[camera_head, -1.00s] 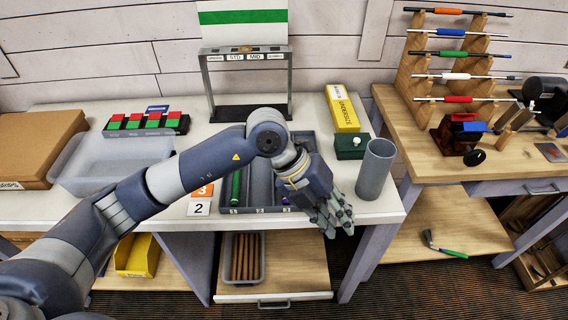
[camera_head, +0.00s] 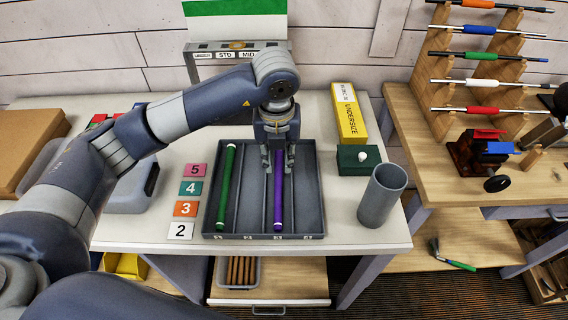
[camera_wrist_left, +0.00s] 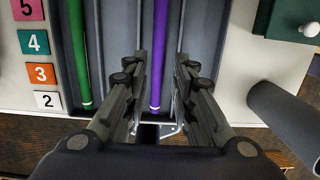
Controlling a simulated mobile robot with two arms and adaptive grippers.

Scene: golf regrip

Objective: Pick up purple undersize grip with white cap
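The purple grip (camera_head: 279,190) lies lengthwise in a compartment of the grey divided tray (camera_head: 312,237), with a white cap at its near end. It also shows in the left wrist view (camera_wrist_left: 159,50), running between my fingers. My left gripper (camera_head: 278,168) points down over the far part of the purple grip. In the left wrist view my left gripper (camera_wrist_left: 160,75) is open, with one finger on each side of the grip and visible gaps. A green grip (camera_head: 226,185) with a white end lies in the leftmost compartment. My right gripper is not in view.
Numbered cards (camera_head: 186,208) lie left of the tray. A grey cylinder (camera_head: 382,195), a green box with a white knob (camera_head: 357,160) and a yellow undersize box (camera_head: 348,112) stand to its right. A measuring stand is behind the tray.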

